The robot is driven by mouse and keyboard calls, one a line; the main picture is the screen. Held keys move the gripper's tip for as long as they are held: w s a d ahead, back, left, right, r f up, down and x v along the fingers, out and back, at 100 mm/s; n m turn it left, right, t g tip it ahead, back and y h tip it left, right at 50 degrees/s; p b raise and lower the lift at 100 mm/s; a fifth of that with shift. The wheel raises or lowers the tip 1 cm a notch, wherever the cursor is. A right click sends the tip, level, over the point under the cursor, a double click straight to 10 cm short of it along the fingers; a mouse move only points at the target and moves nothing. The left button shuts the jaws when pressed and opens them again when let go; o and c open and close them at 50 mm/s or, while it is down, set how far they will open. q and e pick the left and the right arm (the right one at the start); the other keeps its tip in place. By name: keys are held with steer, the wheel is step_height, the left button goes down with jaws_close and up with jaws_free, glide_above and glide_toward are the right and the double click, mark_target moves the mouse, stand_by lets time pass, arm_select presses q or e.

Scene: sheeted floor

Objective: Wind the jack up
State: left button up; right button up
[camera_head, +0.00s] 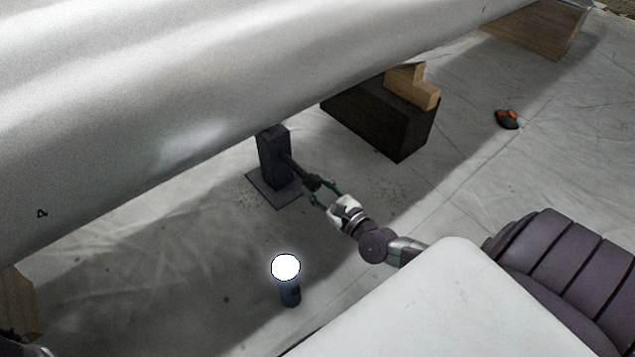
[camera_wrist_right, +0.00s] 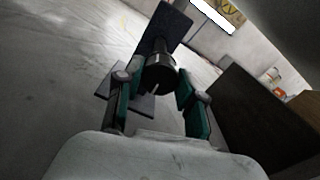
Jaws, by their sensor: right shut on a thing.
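The dark jack (camera_head: 273,155) stands upright on its flat square base plate (camera_head: 262,192) under the long silvery hull. Its top meets the hull's underside. A dark crank handle (camera_head: 296,170) sticks out from its side toward my right gripper (camera_head: 320,191). My right gripper is shut on the outer end of the handle. In the right wrist view, the round dark handle end (camera_wrist_right: 160,73) sits between the two green-sided fingers, with the jack post (camera_wrist_right: 166,30) behind it.
The silvery hull (camera_head: 180,110) hangs low over the jack. A black block (camera_head: 385,118) with wooden pieces (camera_head: 412,87) on it stands right of the jack. A lit lamp (camera_head: 290,293) stands in front on the sheeted floor. A small orange and black object (camera_head: 507,119) lies farther right.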

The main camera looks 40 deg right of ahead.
steer(key=shift+f, duration=0.1)
stand_by(0.4)
steer(key=o, duration=1.1)
steer(key=shift+o, duration=0.2)
steer(key=s, duration=1.2)
steer(key=shift+d, duration=0.45)
